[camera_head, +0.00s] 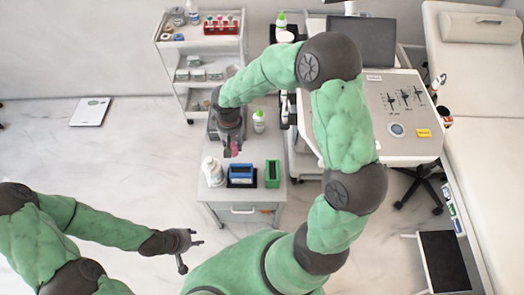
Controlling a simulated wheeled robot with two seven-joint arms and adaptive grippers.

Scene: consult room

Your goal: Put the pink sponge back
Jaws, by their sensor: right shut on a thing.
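My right gripper (232,152) is shut on the pink sponge (234,147), pointing down over the grey side table (205,192). Only a small pink patch of the sponge shows between the fingers. On the table below are a blue box (241,171) in a dark holder and a green box (272,173). I cannot tell the sponge's exact height above the table. My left gripper (192,255) is open and empty, low in front of the table and to its left.
A white bottle (212,171) stands at the table's left edge, and a green-capped bottle (259,121) stands further back. A white shelf cart (170,47) is behind left. A console (400,140) and an exam bed (490,130) fill the right. The left floor is mostly clear.

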